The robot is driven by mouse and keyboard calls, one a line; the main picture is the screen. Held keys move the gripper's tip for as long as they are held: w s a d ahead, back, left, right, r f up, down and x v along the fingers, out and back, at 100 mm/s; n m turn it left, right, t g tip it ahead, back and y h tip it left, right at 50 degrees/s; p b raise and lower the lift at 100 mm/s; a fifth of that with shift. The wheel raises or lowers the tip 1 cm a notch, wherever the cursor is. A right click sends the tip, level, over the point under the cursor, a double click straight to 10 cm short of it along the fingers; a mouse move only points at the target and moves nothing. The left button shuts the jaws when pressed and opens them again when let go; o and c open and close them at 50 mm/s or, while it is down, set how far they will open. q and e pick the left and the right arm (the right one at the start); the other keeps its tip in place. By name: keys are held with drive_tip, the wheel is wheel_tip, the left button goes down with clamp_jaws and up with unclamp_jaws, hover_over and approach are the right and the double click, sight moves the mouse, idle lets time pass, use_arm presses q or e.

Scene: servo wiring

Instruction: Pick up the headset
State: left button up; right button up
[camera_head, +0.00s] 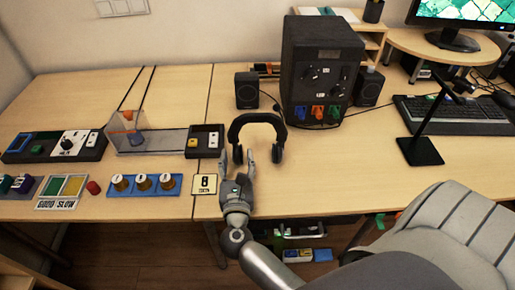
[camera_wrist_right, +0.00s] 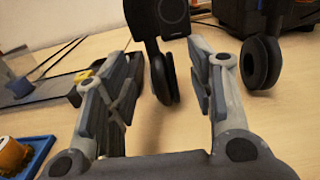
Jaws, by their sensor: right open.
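The black headset (camera_head: 257,120) lies on the wooden table in front of the large dark box, its band toward the back and its two ear cups toward the front. My right gripper (camera_head: 237,163) is open at the headset's near side, by the left ear cup. In the right wrist view, my right gripper (camera_wrist_right: 165,85) has its fingers spread. One ear cup (camera_wrist_right: 162,78) shows between and beyond the fingers, and the other ear cup (camera_wrist_right: 261,62) is to the right, outside them. Whether a finger touches the headset I cannot tell. My left gripper is not in view.
The dark box (camera_head: 320,62) stands behind the headset between two small speakers (camera_head: 247,90). Left are a switch panel (camera_head: 205,141), a blue tray with knobs (camera_head: 143,185) and a numbered card (camera_head: 205,184). A black stand (camera_head: 422,150) is right.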

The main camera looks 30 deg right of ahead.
sight(237, 145)
drive_tip(key=x, duration=0.5)
drive_tip(key=shift+w+d, duration=0.15)
drive_tip(key=shift+w, duration=0.25)
clamp_jaws()
